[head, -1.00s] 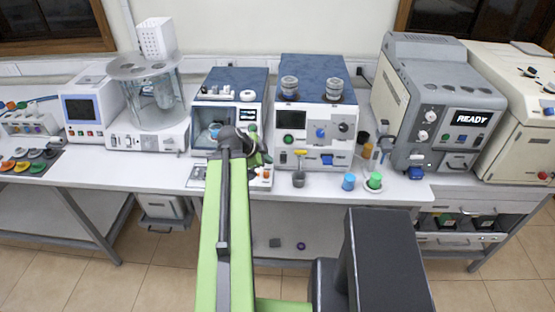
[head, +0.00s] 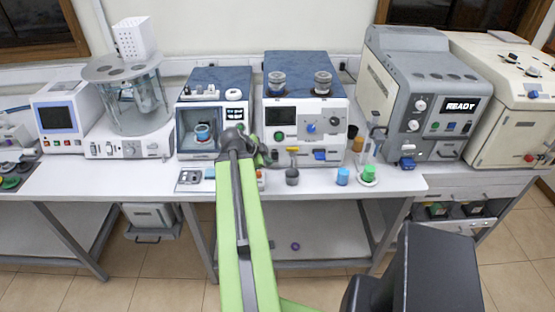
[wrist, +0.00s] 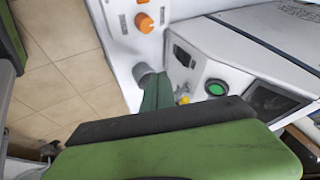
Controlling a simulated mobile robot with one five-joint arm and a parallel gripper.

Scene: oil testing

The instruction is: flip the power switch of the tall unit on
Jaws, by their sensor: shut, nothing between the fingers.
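A white unit with a blue top (head: 306,72) stands mid-bench, with two grey knobs on top. Its front has a dark screen, a green round button (head: 279,136), a blue knob and a blue switch-like part (head: 320,155). Which unit the task calls tall is unclear. My gripper (head: 266,158) is shut and empty, low at this unit's front left edge. In the wrist view my green fingertips (wrist: 158,94) are together beside a grey cup (wrist: 150,84). The green button also shows there (wrist: 215,87), and a small dark part (wrist: 183,56), perhaps a switch.
The grey cup (head: 292,176), a blue cup (head: 342,176) and a green-capped item (head: 368,173) stand at the bench's front edge. A glass-windowed unit (head: 214,85) is at left. A grey READY unit (head: 420,55) is at right.

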